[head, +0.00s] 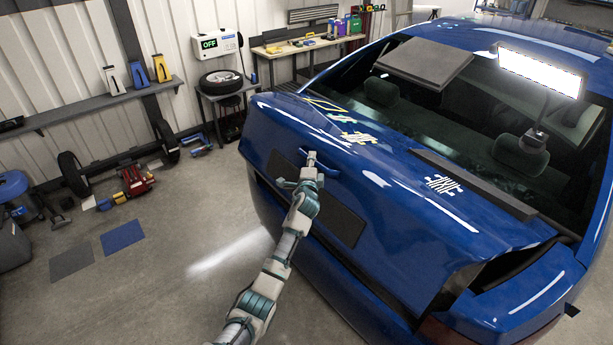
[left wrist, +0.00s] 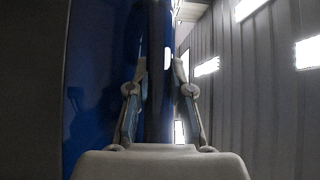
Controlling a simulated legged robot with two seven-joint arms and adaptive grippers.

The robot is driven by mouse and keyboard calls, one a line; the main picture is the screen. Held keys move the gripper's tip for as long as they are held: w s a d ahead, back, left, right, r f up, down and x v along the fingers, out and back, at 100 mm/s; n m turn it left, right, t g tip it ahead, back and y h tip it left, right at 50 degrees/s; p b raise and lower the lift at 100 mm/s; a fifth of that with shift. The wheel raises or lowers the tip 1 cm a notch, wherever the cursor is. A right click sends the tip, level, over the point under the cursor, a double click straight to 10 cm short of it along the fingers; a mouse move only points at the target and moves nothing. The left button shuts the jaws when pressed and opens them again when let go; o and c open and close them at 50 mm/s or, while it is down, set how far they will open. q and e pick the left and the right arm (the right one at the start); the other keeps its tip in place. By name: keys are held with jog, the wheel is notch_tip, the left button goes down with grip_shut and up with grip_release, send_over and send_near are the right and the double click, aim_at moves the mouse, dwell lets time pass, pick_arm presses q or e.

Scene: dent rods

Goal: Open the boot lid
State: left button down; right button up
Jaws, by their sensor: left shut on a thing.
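The blue boot lid (head: 385,200) of the car fills the middle of the head view. A dark gap shows between its lower edge and the car body, so it stands a little ajar. My left gripper (head: 312,165) is at the blue handle (head: 331,172) on the lid's rear face. In the left wrist view its two fingers (left wrist: 159,95) stand on both sides of a dark blue bar (left wrist: 157,70), shut on it. The wrist and fingers hide part of the handle in the head view. My right gripper is in neither view.
A lamp with a bright panel (head: 540,75) stands over the rear window, and a dark flat panel (head: 425,62) lies on the glass. A workbench (head: 305,45) and a tyre stand (head: 222,95) are behind. The floor (head: 180,235) left of the car is mostly clear.

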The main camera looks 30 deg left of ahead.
pick_arm(q)
jog(key=shift+w+d+r, duration=0.1)
jog(key=shift+w+r, duration=0.05)
jog(key=shift+r, duration=0.35)
jog(key=shift+w+d+r, duration=0.1)
jog(key=shift+r, duration=0.4)
jog(key=shift+a, duration=0.1)
jog(key=c, duration=1)
grip_release()
jog(key=shift+s, duration=0.1)
jog(key=shift+c, duration=0.2)
jog(key=shift+s+a, duration=0.1)
jog(key=shift+f, duration=0.1)
jog(key=shift+s+d+f, duration=0.15)
jog(key=shift+s+d, duration=0.15)
jog(key=shift+s, duration=0.15)
jog(key=v, duration=0.6)
jog(key=shift+s, duration=0.4)
